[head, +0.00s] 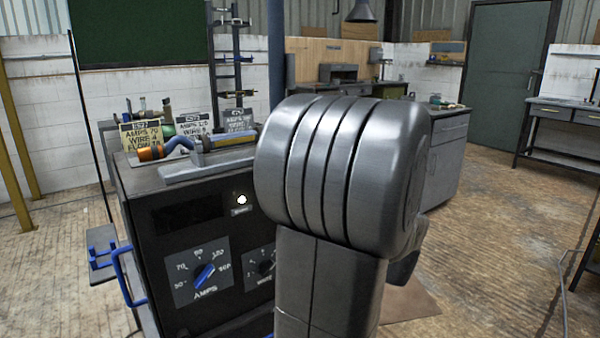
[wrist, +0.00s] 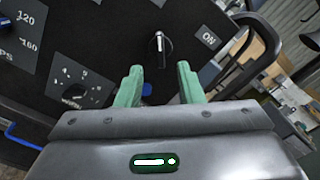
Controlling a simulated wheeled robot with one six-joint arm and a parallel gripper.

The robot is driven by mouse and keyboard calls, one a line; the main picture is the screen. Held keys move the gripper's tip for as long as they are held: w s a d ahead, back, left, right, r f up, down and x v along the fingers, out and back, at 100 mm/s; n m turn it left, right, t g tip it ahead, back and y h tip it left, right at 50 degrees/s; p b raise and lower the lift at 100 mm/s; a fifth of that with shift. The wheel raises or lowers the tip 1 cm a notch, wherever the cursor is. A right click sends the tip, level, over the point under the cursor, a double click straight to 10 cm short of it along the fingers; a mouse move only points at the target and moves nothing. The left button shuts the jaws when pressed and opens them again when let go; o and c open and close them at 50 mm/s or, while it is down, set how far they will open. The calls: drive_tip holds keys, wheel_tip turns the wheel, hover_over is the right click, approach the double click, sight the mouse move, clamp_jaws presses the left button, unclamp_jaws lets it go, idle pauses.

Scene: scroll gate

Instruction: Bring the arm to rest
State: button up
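My gripper (wrist: 159,68) shows in the wrist view with two green fingers apart and nothing between them. It faces the black front panel of a machine (head: 186,215). An "ON" label (wrist: 209,38) is to the right of the knob. In the head view my grey arm fills the middle and hides my gripper and the right part of the panel.
The panel has a blue-pointer AMPS dial (head: 205,274), a second dial (head: 264,266) and a lit white lamp (head: 241,199). A blue handle (head: 127,276) sticks out at the left. A grey cabinet (head: 446,150) stands behind my arm. Open floor lies at right.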

drive_tip(key=b+x, duration=0.1)
drive_tip(key=x, duration=0.7)
drive_tip(key=shift+w, duration=0.15)
drive_tip(key=p+v, duration=0.2)
drive_tip(key=v, duration=1.1)
drive_tip(key=w+a+m+p, duration=0.7)
drive_tip(key=w, duration=0.3)
drive_tip(key=shift+w+a+r+p, duration=0.15)
drive_tip(key=shift+w+a+p, duration=0.05)
drive_tip(key=shift+w+p, duration=0.2)
idle(0.4)
idle(0.5)
